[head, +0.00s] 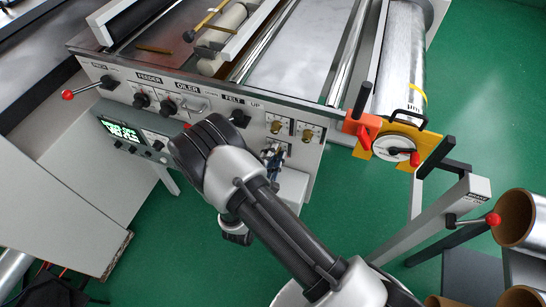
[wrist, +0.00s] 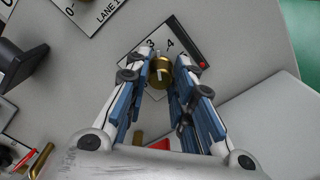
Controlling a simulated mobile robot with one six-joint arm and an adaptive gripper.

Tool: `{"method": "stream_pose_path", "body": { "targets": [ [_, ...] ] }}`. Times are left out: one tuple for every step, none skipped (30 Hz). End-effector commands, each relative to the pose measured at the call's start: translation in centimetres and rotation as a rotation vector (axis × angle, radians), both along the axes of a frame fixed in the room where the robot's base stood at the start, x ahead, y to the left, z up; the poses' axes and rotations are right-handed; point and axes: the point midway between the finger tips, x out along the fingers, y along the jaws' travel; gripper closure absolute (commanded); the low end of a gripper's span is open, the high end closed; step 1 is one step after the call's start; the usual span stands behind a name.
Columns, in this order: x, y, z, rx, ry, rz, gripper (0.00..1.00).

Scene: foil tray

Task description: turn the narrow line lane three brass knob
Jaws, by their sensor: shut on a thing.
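A round brass knob (wrist: 160,72) with a pale pointer line sits on a white dial plate (wrist: 185,45) on the grey panel. The digits 3 and 4 and a red mark show on the plate; its lane name is hidden. My gripper (wrist: 162,68) has its two blue-sided fingers on either side of the knob, shut on it. In the head view my gripper (head: 272,155) is at the right end of the front panel, below two other brass knobs (head: 275,127) (head: 307,136). The held knob is hidden there.
A second brass knob (wrist: 90,15) with a lane label is at the wrist view's top left. A black knob (wrist: 18,65) sticks out at its left. An orange clamp (head: 362,126) and yellow bracket (head: 430,146) stand right of the panel. Green floor (head: 350,200) is open beyond.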

Motion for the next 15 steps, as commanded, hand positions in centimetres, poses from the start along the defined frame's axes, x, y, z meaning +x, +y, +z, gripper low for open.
{"method": "stream_pose_path", "body": {
  "targets": [
    [0.0, 0.03, -0.2, 0.04, -0.013, 0.0, 1.0],
    [0.0, 0.03, -0.2, 0.065, -0.022, 0.0, 1.0],
    [-0.01, 0.02, -0.21, 0.099, -0.035, 0.0, 1.0],
    [-0.03, 0.02, -0.21, 0.123, -0.043, 0.001, 1.0],
    [-0.03, 0.02, -0.21, 0.146, -0.051, 0.001, 1.0],
    [-0.02, 0.02, -0.2, 0.177, -0.062, 0.001, 1.0],
    [-0.01, 0.03, -0.18, 0.2, -0.071, 0.001, 1.0],
    [-0.01, 0.04, -0.17, 0.221, -0.079, 0.0, 1.0],
    [0.0, 0.05, -0.16, 0.249, -0.089, 0.0, 1.0],
    [0.01, 0.05, -0.15, 0.267, -0.096, 0.0, 1.0],
    [0.0, 0.05, -0.14, 0.286, -0.103, 0.0, 1.0],
    [0.0, 0.05, -0.14, 0.309, -0.11, 0.001, 1.0],
    [0.0, 0.05, -0.14, 0.324, -0.116, 0.001, 1.0],
    [-0.01, 0.04, -0.14, 0.34, -0.121, 0.001, 1.0],
    [-0.02, 0.05, -0.12, 0.357, -0.128, 0.001, 1.0]
  ]
}}
